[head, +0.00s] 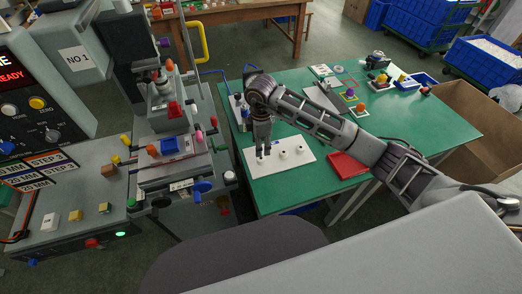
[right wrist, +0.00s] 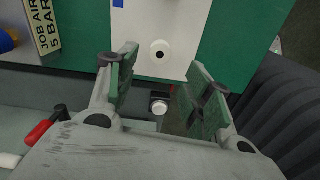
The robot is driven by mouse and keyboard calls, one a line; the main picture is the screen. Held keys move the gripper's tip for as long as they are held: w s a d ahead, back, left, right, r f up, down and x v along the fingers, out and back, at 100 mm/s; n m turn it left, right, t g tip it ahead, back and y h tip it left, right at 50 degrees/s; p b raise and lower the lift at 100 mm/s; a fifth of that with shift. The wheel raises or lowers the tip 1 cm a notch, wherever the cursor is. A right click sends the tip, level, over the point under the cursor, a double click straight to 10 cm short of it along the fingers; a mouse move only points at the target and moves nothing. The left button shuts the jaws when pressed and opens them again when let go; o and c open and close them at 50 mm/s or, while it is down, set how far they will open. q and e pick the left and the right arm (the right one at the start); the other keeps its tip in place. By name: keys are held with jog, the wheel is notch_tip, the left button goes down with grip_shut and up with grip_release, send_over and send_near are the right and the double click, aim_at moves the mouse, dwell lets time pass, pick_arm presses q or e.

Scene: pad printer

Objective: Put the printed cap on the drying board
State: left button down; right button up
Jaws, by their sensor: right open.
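The white drying board (head: 268,170) lies on the green table in the head view, with white caps (head: 300,149) standing on it. In the right wrist view one white cap with a dark centre mark (right wrist: 160,50) sits on the board (right wrist: 150,15) near its edge, just beyond my fingertips. My right gripper (head: 263,155) points down at the left part of the board. In the right wrist view its jaws (right wrist: 160,85) are apart with nothing gripped; a small white round thing shows between them, lower down and unclear. My left gripper is not in view.
The pad printer (head: 165,115) stands left of the green table (head: 420,125). A red tray (head: 348,165) lies right of the board. Small coloured parts and a blue tray (head: 417,80) are at the back right. A cardboard box (head: 475,115) stands beyond the table's right edge.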

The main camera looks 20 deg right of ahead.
jog(key=shift+r, duration=2.25)
